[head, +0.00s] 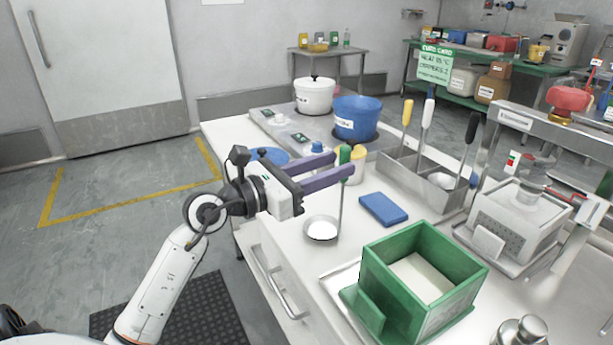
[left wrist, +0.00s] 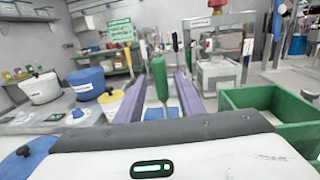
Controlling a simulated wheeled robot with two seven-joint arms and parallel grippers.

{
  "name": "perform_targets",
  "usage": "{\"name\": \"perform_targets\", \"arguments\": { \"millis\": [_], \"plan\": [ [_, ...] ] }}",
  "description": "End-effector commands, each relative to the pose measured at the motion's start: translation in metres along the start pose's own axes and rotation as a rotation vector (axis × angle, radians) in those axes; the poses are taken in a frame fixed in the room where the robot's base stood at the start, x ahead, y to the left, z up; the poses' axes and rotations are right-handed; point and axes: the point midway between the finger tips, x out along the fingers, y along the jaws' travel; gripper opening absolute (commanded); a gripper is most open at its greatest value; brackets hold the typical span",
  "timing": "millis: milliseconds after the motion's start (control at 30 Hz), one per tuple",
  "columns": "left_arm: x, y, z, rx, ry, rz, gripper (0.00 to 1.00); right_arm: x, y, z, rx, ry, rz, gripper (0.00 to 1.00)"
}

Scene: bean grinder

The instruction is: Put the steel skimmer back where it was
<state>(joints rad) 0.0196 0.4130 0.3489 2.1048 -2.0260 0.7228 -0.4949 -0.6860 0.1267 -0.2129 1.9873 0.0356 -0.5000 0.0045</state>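My left gripper (head: 345,163) reaches in from the left over the white counter, its two purple fingers on either side of a green handle. The handle belongs to the steel skimmer (head: 321,230), which stands upright from the fingertips with its round, pale-looking bowl low above or on the counter; I cannot tell whether it touches. In the left wrist view the green handle (left wrist: 158,78) is between the fingers near their tips. The steel tool rack (head: 432,190) stands to the right, with yellow-, white- and black-handled tools in it. My right gripper is not in view.
A blue pad (head: 383,209) lies right of the skimmer, and a green box (head: 375,285) stands in front. A blue pot (head: 357,118) and a white pot (head: 314,95) are behind. A steel-framed machine (head: 515,215) stands at the right.

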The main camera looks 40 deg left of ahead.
Motion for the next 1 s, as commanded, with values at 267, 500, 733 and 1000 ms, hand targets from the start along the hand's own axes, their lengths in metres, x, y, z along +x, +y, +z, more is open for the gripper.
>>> {"name": "perform_targets", "arguments": {
  "millis": [267,500,733,1000],
  "plan": [
    [-0.054,-0.001,-0.003,0.002,0.003,-0.001,0.35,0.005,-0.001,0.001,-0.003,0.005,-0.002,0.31],
    [-0.069,-0.001,0.0,0.001,0.001,-0.002,0.35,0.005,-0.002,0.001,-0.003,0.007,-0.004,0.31],
    [-0.07,-0.001,0.0,0.001,0.0,-0.002,0.35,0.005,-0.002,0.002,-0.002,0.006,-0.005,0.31],
    [-0.069,-0.022,0.026,-0.228,-0.177,-0.04,0.35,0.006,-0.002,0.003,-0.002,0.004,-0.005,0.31]
  ]
}}
